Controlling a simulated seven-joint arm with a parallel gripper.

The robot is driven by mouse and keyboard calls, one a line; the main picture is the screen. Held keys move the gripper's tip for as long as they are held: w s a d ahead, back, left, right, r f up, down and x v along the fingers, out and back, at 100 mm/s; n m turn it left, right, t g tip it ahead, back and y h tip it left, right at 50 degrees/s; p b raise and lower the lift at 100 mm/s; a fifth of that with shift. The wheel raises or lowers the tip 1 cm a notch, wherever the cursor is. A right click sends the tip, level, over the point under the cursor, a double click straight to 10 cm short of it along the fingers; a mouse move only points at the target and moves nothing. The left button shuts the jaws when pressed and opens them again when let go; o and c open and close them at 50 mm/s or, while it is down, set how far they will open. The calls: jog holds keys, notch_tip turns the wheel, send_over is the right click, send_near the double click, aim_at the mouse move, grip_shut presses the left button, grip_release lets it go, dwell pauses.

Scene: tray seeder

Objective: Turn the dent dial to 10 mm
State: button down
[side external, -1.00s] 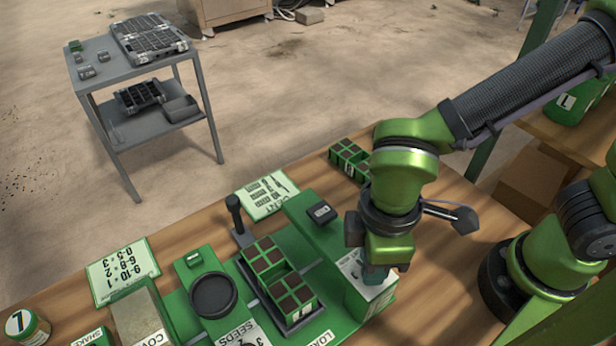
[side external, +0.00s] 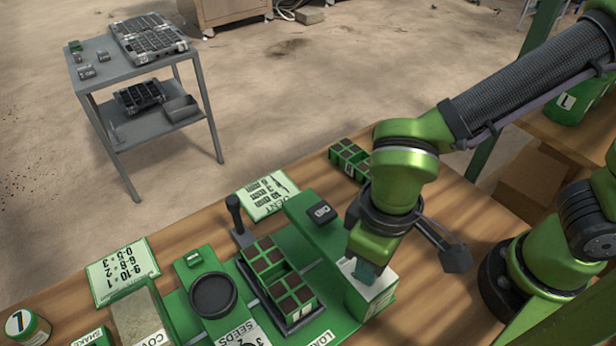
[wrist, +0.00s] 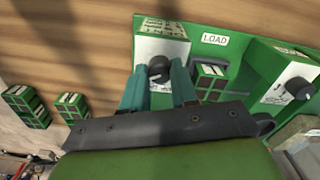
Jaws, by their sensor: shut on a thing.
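The dent dial (wrist: 158,69) is a dark round knob with a light pointer on the white face of a green block (wrist: 163,27). In the wrist view my gripper (wrist: 158,76) has its two teal fingers on either side of the knob, shut on it. In the side view my gripper (side external: 366,272) reaches down onto the white top of the block (side external: 378,299) and hides the knob. The scale marks around the knob are partly covered and too small to read. A small black display (side external: 322,211) stands on the green machine; its figures are too small to read surely.
A green cell tray (side external: 268,258) with dark soil sits left of the block. A second knob (wrist: 299,88) shows at right in the wrist view. A DENT card (side external: 267,194) lies behind the machine, and another green tray (side external: 349,158) stands on the bench behind my gripper.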

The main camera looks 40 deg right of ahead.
dwell(0.4)
jog(key=c, duration=0.9)
grip_release()
jog(key=shift+o, duration=0.2)
notch_tip(320, 180, up, 17)
jog(key=w+d+f+m+t, duration=0.1)
jog(key=w+d+m+t, duration=0.1)
jog(key=d, duration=0.5)
jog(key=w+d+f+m+t+y, duration=0.1)
jog(key=w+d+m+t, duration=0.1)
jog(key=d, duration=0.5)
jog(key=w+d+f+m+t+y, duration=0.1)
jog(key=w+d+f+m+t, duration=0.1)
jog(key=d, duration=0.5)
jog(key=shift+w+d+m+t, duration=0.35)
jog(key=shift+m+t, duration=0.25)
jog(key=shift+m, duration=0.3)
